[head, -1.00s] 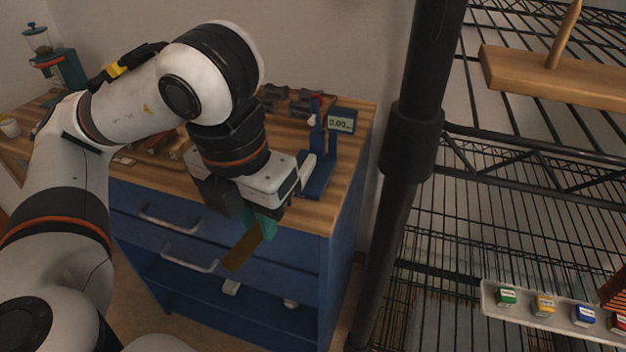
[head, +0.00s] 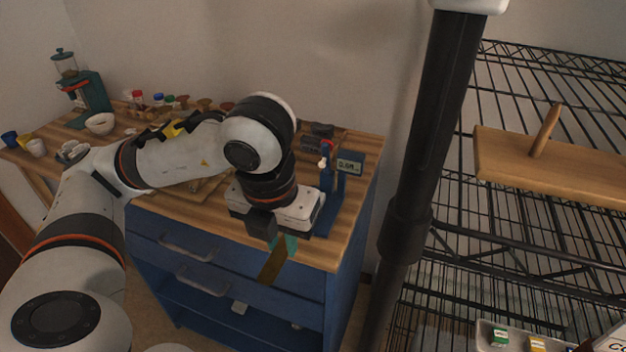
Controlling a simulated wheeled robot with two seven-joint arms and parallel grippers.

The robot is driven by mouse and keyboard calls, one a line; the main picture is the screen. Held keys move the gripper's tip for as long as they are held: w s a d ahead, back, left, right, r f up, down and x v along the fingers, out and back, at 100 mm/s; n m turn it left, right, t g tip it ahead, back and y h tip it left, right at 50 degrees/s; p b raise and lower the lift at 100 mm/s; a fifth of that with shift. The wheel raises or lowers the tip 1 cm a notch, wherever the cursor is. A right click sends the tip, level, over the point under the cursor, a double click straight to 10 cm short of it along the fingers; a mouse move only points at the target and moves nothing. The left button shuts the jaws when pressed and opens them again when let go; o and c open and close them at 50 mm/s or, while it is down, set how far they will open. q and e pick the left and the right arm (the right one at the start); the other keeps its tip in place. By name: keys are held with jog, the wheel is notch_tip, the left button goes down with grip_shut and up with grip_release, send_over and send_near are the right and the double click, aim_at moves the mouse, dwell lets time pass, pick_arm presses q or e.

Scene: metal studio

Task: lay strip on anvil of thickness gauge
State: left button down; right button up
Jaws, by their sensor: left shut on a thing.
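A flat brownish strip (head: 272,265) hangs tilted from my left gripper (head: 284,242), beyond the front edge of the wooden bench top. The gripper's teal fingertips are shut on the strip's upper end. The blue thickness gauge (head: 341,188) stands near the bench's right end, behind and to the right of the gripper. Its small display (head: 349,164) is lit, but the digits are hard to read. The gripper body hides part of the gauge's lower front, and I cannot make out the anvil. The strip is apart from the gauge. My right gripper is not in view.
The wooden bench top (head: 352,200) sits on a blue drawer cabinet (head: 305,283). Dark objects (head: 318,136) lie behind the gauge. A black post (head: 432,140) and wire shelving (head: 455,210) stand to the right, with a wooden board (head: 545,165) and a tray of small boxes.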

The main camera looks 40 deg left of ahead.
pick_arm(q)
jog(key=p, duration=0.1)
jog(key=w+p, duration=0.1)
jog(key=p, duration=0.1)
jog(key=shift+w+a+r, duration=0.1)
jog(key=shift+w+a, duration=0.1)
jog(key=shift+a, duration=0.1)
jog(key=w+a, duration=0.1)
jog(key=w, duration=0.6)
jog(key=w+a, duration=0.1)
jog(key=w, duration=0.3)
jog(key=shift+a+f, duration=0.2)
jog(key=shift+a, duration=0.1)
jog(key=f+b, duration=0.1)
jog(key=f, duration=0.1)
jog(key=f+b, duration=0.1)
jog(key=shift+w+a+f+b, duration=0.1)
jog(key=shift+w+f+b, duration=0.15)
jog(key=shift+f+b, duration=0.15)
jog(key=shift+r, duration=0.1)
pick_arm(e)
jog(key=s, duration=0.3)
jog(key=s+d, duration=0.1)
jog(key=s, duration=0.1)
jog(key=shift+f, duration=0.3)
